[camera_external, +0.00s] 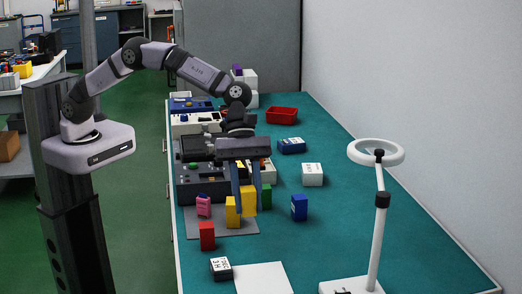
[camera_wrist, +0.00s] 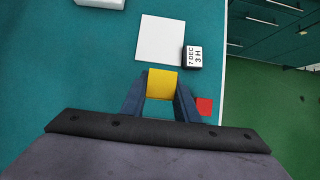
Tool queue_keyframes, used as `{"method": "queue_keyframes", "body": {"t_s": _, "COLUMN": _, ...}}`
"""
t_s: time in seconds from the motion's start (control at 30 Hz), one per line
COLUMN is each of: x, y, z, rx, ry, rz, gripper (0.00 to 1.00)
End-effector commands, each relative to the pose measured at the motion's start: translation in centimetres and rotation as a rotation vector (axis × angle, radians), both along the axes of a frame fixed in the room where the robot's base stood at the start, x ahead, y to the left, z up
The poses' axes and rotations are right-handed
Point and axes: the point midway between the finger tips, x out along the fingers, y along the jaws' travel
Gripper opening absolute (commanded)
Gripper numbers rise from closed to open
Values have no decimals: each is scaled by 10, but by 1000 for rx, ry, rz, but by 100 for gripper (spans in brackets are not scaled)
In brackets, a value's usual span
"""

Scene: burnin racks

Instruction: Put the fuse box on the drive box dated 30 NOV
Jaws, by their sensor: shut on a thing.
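My gripper (camera_external: 247,208) points down over the grey mat, shut on a yellow block (camera_external: 249,198). The block also shows between my fingers in the wrist view (camera_wrist: 162,84). Whether it is the fuse box I cannot tell, as no label on it is readable. A dark box (camera_external: 221,268) with a white label stands at the front; in the wrist view its label reads 7 DEC, 3 H (camera_wrist: 193,57). A white box (camera_external: 312,174) and a blue box (camera_external: 291,146) farther back have labels too small to read. No 30 NOV date is readable.
A blue block (camera_external: 299,207), white sheet (camera_external: 262,279), ring lamp (camera_external: 380,215) and red tray (camera_external: 282,115) are also on the table.

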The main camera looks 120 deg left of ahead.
Motion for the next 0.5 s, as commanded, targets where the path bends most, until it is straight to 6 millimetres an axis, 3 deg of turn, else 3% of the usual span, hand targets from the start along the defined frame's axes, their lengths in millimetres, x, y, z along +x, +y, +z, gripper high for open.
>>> {"method": "queue_keyframes", "body": {"t_s": 0.27, "x": 1, "y": 6, "z": 2, "rx": 0, "ry": 1, "rz": 16, "gripper": 5}}
{"method": "queue_keyframes", "body": {"t_s": 0.37, "x": 4, "y": 20, "z": 4, "rx": 3, "ry": 4, "rz": 53, "gripper": 5}}
{"method": "queue_keyframes", "body": {"t_s": 0.5, "x": 10, "y": 58, "z": 7, "rx": 6, "ry": 13, "rz": 152, "gripper": 5}}
